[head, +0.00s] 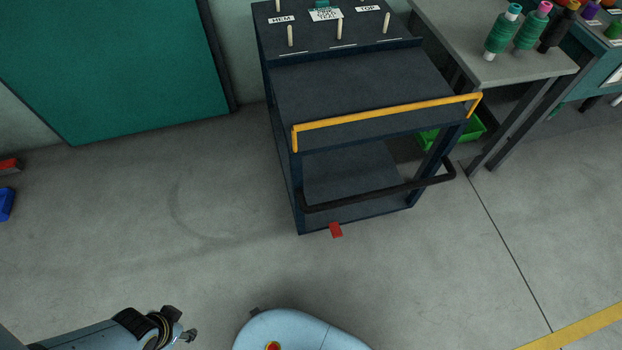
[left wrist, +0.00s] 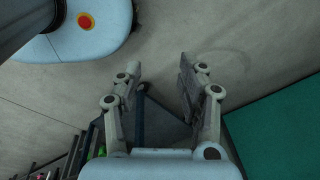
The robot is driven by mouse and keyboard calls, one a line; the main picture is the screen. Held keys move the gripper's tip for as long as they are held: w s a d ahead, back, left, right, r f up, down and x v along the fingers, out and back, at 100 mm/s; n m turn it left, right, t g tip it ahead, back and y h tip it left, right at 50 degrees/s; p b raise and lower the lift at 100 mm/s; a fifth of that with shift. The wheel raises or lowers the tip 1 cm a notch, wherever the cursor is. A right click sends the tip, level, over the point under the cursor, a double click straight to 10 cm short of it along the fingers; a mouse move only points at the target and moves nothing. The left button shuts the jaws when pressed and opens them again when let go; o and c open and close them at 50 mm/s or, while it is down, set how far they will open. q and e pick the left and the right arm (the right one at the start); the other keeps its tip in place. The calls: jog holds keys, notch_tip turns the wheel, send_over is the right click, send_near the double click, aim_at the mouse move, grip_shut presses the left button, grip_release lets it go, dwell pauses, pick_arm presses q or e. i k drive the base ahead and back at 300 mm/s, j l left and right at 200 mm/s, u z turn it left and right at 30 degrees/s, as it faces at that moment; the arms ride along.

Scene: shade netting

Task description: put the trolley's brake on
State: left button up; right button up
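The dark blue trolley (head: 360,88) stands against the back wall in the head view, with a yellow bar (head: 385,117) across its front and a black handle bar (head: 380,192) lower down. A red pedal-like tab (head: 336,230) sticks out at the bottom of its front edge, close to the floor. My left gripper (head: 190,336) is at the bottom left of the head view, well short of the trolley. In the left wrist view its two fingers (left wrist: 158,75) are apart with nothing between them. Part of the trolley (left wrist: 155,125) shows beyond the fingers there. My right gripper is not in view.
A grey table (head: 480,40) with thread spools (head: 503,32) stands right of the trolley, a green bin (head: 470,132) beneath. A teal panel (head: 110,65) is at the back left. Red and blue objects lie at the left edge. The floor (head: 180,220) before the trolley is clear.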

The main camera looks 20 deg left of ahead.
aim_at(334, 227)
jog(key=k+u, duration=0.3)
jog(key=l, duration=0.8)
jog(key=i+l, duration=0.1)
jog(key=l, duration=0.7)
